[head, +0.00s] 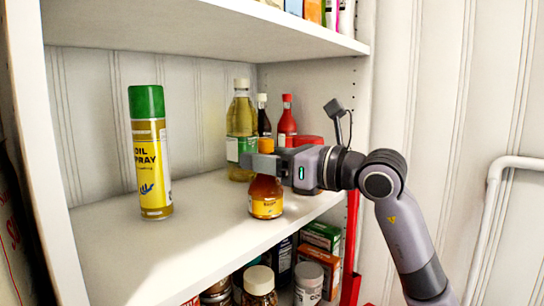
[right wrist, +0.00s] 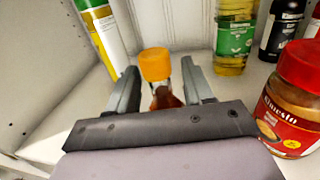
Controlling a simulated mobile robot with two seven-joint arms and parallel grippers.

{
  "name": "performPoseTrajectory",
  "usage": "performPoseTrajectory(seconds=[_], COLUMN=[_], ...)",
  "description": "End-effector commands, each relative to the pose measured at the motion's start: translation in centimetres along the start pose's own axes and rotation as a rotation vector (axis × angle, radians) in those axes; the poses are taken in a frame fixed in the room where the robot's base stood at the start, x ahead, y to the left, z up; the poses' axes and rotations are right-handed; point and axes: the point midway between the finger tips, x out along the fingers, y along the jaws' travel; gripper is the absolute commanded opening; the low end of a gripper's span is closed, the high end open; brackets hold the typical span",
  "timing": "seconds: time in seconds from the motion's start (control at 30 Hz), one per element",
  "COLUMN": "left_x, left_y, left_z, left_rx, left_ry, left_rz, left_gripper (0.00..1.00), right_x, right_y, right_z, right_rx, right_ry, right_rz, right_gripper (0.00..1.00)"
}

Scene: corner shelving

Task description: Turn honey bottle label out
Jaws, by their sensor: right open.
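The honey bottle (head: 266,198) is a small amber bottle with a yellow label and an orange cap. It stands upright on the middle shelf near the front edge, and a yellow label part faces the head camera. My right gripper (head: 262,164) comes in from the right at the bottle's upper part and hides some of it. In the right wrist view the orange cap (right wrist: 155,64) shows between the two open fingers (right wrist: 160,88), with a gap on each side. The bottle's lower part is hidden there by the gripper body. My left gripper is not in view.
A green-capped oil spray can (head: 150,155) stands to the left on the shelf (head: 205,215). Behind are an oil bottle (head: 241,125), a dark bottle (head: 264,118) and a red bottle (head: 287,120). A red-lidded jar (right wrist: 292,105) is close on the gripper's right in the wrist view.

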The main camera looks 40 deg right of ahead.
Motion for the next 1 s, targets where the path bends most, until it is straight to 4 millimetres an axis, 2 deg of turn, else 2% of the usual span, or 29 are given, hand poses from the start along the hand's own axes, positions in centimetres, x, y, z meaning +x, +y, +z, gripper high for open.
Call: performPoseTrajectory(seconds=[0.13,0.17,0.3,0.33,1.0], left_x=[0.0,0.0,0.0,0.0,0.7], left_y=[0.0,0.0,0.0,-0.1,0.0], left_z=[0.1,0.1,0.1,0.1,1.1], left_rx=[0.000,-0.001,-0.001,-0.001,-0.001], left_ry=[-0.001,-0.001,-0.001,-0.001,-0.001], left_rz=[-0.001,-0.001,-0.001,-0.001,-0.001], left_gripper=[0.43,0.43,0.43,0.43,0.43], right_x=[0.0,0.0,0.0,0.0,0.0], right_y=[0.0,0.0,0.0,0.0,0.0], right_z=[0.0,0.0,0.0,0.0,0.0], right_rx=[0.000,0.000,0.000,0.000,0.001], right_ry=[0.000,0.000,0.000,0.000,0.001], right_rz=[0.000,0.000,0.000,0.000,0.160], right_gripper=[0.51,0.48,0.02,0.00,0.00])
